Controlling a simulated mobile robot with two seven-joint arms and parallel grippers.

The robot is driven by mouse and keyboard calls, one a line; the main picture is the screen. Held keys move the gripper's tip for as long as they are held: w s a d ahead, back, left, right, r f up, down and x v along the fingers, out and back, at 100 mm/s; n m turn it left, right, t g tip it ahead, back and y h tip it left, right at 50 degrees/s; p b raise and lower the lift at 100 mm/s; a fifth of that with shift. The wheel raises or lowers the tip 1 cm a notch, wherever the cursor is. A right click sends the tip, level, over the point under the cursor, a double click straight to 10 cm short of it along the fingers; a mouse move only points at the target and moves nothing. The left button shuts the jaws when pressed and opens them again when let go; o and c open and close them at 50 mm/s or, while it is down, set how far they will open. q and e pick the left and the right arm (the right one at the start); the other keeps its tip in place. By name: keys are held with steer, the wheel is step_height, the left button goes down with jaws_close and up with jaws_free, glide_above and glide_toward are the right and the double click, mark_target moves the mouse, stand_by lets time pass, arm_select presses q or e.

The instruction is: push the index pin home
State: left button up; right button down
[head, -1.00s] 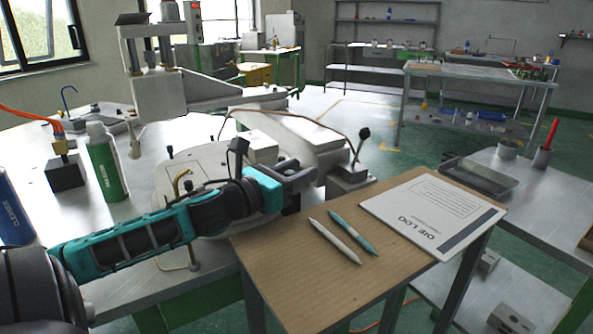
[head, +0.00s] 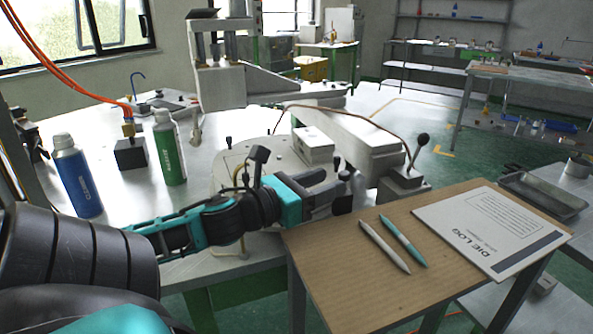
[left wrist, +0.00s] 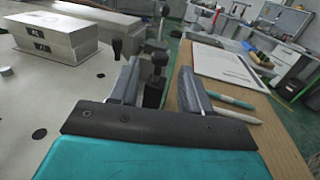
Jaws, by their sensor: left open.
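A black-knobbed pin (left wrist: 157,75), which looks like the index pin, stands upright between the open fingers of my left gripper (left wrist: 160,82) in the left wrist view. I cannot tell whether the fingers touch it or how deep it sits. In the head view my left gripper (head: 343,190) is open beside the rim of the round pale table (head: 240,160); small dark knobs show just behind its fingers. A second black-topped pin (left wrist: 117,48) stands on the table left of the fingers in the left wrist view. My right gripper is not in view.
A metal block (head: 313,146) sits on the round table. A brown-topped stand (head: 345,262) with two pens and a die log (head: 490,230) is close on the right. A green can (head: 168,150) and blue can (head: 76,178) stand left.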

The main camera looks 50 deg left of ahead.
arm_select(q)
steer(key=s, duration=0.5)
steer(key=shift+s+a+p, duration=0.15)
steer(key=shift+a+p, duration=0.05)
steer(key=shift+p, duration=0.1)
steer(key=shift+s, duration=0.2)
